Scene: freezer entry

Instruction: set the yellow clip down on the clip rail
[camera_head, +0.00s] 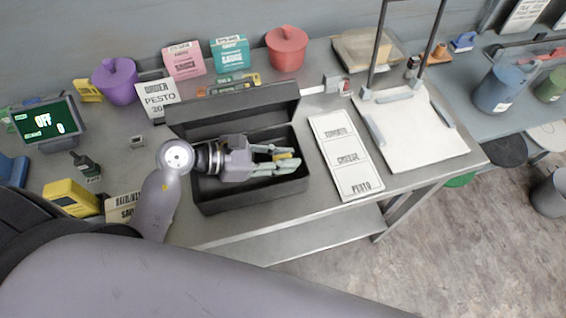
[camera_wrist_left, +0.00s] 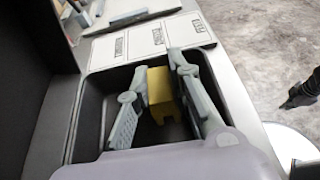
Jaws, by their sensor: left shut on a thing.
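My left gripper (camera_head: 287,160) reaches into the open black box (camera_head: 213,207) on the steel bench. Its fingers are shut on the yellow clip (camera_head: 284,157), a small block-like piece. In the left wrist view the yellow clip (camera_wrist_left: 160,92) shows between the two grey fingers, with a notch in its lower edge. It is inside the box walls; whether it touches the floor of the box I cannot tell. I cannot make out for certain which thing is the clip rail. My right gripper is not in view.
The box lid (camera_head: 235,112) stands open at the back. A white card (camera_head: 346,155) with three labelled fields lies to the right, beside a white board (camera_head: 415,130) with an upright dark frame. Purple (camera_head: 119,82) and red (camera_head: 287,49) pots stand behind.

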